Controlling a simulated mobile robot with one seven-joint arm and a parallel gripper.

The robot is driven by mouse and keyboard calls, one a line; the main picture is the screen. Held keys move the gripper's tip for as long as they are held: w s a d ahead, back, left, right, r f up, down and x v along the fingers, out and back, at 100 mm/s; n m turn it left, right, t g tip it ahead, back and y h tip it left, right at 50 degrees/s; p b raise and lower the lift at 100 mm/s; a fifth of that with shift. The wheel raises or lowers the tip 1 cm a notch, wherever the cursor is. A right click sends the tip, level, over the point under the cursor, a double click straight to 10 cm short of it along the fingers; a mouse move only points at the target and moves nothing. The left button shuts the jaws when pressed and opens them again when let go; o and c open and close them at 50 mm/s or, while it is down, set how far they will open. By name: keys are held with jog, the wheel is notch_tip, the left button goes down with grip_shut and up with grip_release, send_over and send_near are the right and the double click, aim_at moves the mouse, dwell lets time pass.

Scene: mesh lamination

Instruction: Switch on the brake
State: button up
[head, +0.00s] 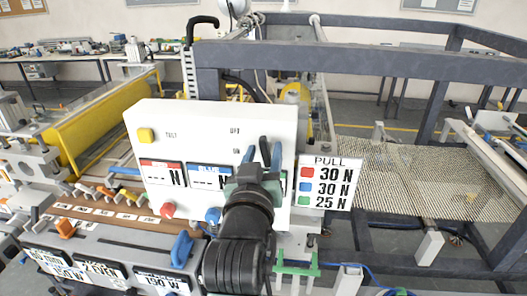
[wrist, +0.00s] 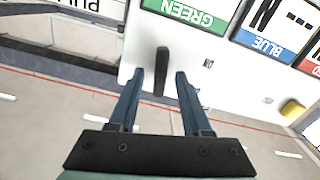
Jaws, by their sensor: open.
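A white control box (head: 215,115) stands in the middle of the head view, with "OFF" and "ON" lettering near its right side. My gripper (head: 270,155) is at the right part of its face, its blue fingers pointing at the panel. In the wrist view, a black lever (wrist: 162,68) stands out from the white panel (wrist: 190,60), with small lettering beside it. My gripper (wrist: 160,82) is open, with one finger on each side of the lever's lower end in the picture. No contact between fingers and lever can be made out. My arm hides the box's lower right in the head view.
A yellow button (head: 146,135) and the red and blue displays are on the box. A "PULL" sign (head: 325,182) is to its right. A dark frame beam (head: 370,60) runs behind, with mesh (head: 410,170) at the right. Coloured clamps and labels lie at the lower left.

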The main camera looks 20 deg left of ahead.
grip_shut()
jog(key=shift+m+b, duration=0.55)
jog(key=shift+m, duration=0.75)
grip_release()
